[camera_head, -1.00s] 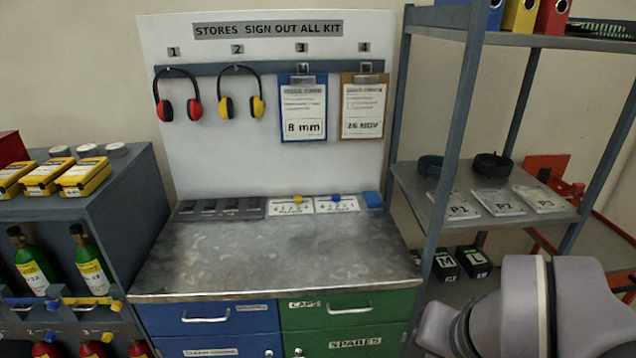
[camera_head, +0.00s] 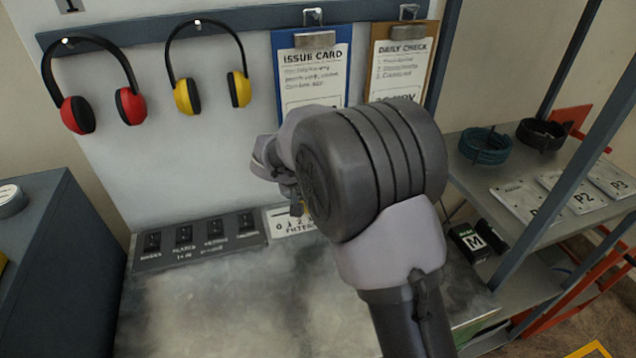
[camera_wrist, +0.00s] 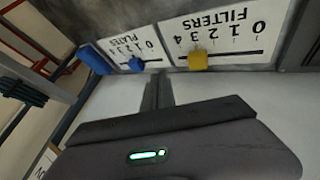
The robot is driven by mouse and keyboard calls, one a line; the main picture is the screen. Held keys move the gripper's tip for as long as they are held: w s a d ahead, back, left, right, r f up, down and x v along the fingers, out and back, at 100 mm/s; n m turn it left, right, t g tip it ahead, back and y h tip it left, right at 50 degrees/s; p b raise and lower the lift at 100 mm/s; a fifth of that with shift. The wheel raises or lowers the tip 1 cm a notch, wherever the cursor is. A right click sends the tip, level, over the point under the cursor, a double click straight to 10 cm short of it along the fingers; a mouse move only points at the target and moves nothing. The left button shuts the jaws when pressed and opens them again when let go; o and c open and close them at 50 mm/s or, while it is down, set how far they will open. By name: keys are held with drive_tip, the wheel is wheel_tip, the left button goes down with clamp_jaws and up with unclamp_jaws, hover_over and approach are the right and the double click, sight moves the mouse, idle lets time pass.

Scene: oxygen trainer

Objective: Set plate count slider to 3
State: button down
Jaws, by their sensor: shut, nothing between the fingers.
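The plate count slider is a small blue knob (camera_wrist: 136,64) on a white card marked PLATES (camera_wrist: 118,44), numbered 0 to 4, in the wrist view. The knob is around the 1 to 2 marks; I cannot tell exactly. My gripper (camera_wrist: 158,80) is shut and empty. Its fingertips appear just below the cards in the wrist view, near the gap between the PLATES and FILTERS cards, apart from the blue knob. In the head view my arm hides the PLATES card and its knob.
The FILTERS card (camera_wrist: 222,32) with a yellow knob (camera_wrist: 198,60) lies beside the PLATES card. A blue block (camera_wrist: 95,58) sits on the other side. A dark switch panel (camera_head: 200,240) stands at the back of the metal bench (camera_head: 210,310). The shelf rack (camera_head: 540,215) is on the right.

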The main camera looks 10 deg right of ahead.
drive_tip(key=b+x, duration=0.2)
drive_tip(key=x, duration=0.5)
drive_tip(key=shift+w+d+f, duration=0.15)
drive_tip(key=shift+d+f, duration=0.1)
drive_tip(key=shift+f, duration=0.05)
drive_tip(key=shift+w+d+r, duration=0.1)
drive_tip(key=shift+w+d, duration=0.05)
drive_tip(key=shift+d, duration=0.45)
drive_tip(key=shift+w+d, duration=0.1)
drive_tip(key=shift+d, duration=0.55)
drive_tip(key=shift+w+d+r, duration=0.1)
drive_tip(key=shift+d, duration=0.35)
drive_tip(key=shift+w+d+b, duration=0.15)
drive_tip(key=shift+d+b, duration=0.2)
drive_tip(key=shift+d, duration=0.35)
drive_tip(key=shift+w+d+b, duration=0.15)
drive_tip(key=shift+d+b, duration=0.15)
drive_tip(key=shift+d, duration=0.45)
drive_tip(key=shift+a, duration=0.1)
